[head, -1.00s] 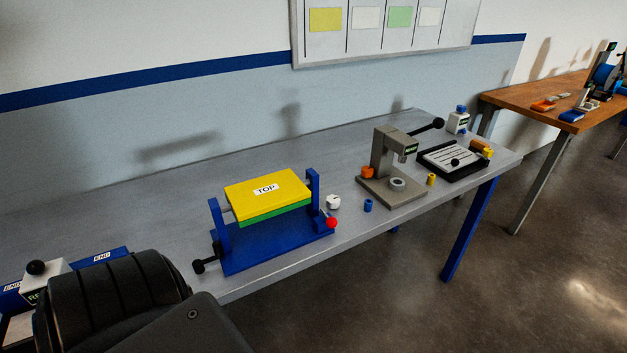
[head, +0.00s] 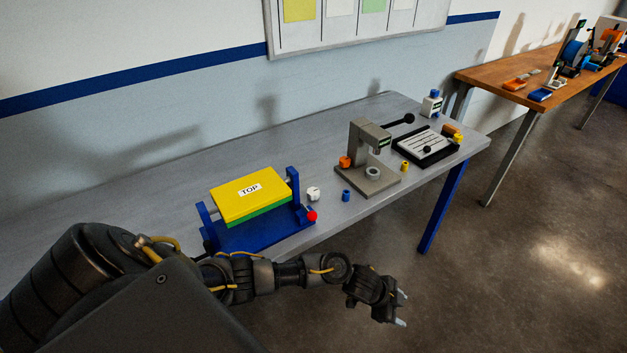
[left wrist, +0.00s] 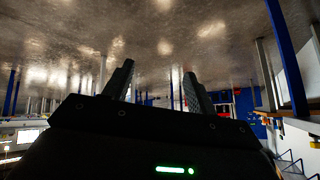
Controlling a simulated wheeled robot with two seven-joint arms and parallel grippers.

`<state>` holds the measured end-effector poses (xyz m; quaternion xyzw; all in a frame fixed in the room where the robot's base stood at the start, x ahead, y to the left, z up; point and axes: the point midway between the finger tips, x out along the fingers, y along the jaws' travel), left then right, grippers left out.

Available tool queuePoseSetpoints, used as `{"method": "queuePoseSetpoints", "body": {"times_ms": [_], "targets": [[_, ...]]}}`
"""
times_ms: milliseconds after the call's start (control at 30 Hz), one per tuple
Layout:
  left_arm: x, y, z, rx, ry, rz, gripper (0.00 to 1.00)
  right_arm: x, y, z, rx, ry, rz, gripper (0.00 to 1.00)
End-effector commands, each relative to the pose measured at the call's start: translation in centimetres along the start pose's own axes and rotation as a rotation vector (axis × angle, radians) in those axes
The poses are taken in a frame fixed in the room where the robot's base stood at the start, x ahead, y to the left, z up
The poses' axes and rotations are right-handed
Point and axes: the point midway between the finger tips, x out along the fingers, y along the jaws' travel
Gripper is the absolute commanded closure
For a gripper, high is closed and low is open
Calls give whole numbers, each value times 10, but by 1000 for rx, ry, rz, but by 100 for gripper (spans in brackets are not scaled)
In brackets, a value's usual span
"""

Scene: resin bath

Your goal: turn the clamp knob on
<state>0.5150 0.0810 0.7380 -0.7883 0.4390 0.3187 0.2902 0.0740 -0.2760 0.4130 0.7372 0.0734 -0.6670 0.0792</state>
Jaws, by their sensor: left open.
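A blue fixture (head: 262,237) holding a yellow and green block (head: 249,193) marked TOP stands on the grey bench. A red ball knob (head: 312,216) is at its right front corner and a white knob-like part (head: 313,193) is just behind. I cannot tell which is the clamp knob. My left arm crosses in front of the fixture and hides its lower left. My left gripper (head: 402,308) is open and empty, in front of the bench over the floor, apart from the fixture. Its two spread fingers show in the left wrist view (left wrist: 157,75). My right gripper is not in view.
A grey press (head: 369,180) stands right of the fixture, with a blue cylinder (head: 346,195) and a yellow one (head: 405,165) near it. A black tray (head: 425,149) lies farther right. A wooden table (head: 520,75) is at the back right. The floor in front is clear.

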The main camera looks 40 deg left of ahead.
Motion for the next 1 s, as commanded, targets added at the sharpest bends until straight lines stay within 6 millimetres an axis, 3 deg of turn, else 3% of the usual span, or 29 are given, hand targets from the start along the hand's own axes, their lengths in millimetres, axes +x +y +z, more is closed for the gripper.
{"method": "queuePoseSetpoints", "body": {"times_ms": [33, 133, 233, 333, 567, 733, 867, 1000], "targets": [[-21, -7, -26, 73, 9, 2, 43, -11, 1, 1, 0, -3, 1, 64], [-47, -8, -56, 191, 8, 11, 43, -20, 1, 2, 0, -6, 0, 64], [-67, -10, -74, 288, -2, 18, 43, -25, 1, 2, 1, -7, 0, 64], [-76, -16, -76, 349, -24, 33, 43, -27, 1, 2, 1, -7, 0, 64], [-84, -54, -50, 413, -116, 93, 43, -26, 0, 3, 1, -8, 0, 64], [-110, -105, -18, 426, -241, 145, 43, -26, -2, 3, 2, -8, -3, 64], [-158, -167, 18, 373, -388, 179, 43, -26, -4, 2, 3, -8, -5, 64], [-235, -230, 53, 233, -544, 191, 43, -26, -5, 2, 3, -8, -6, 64]]}}
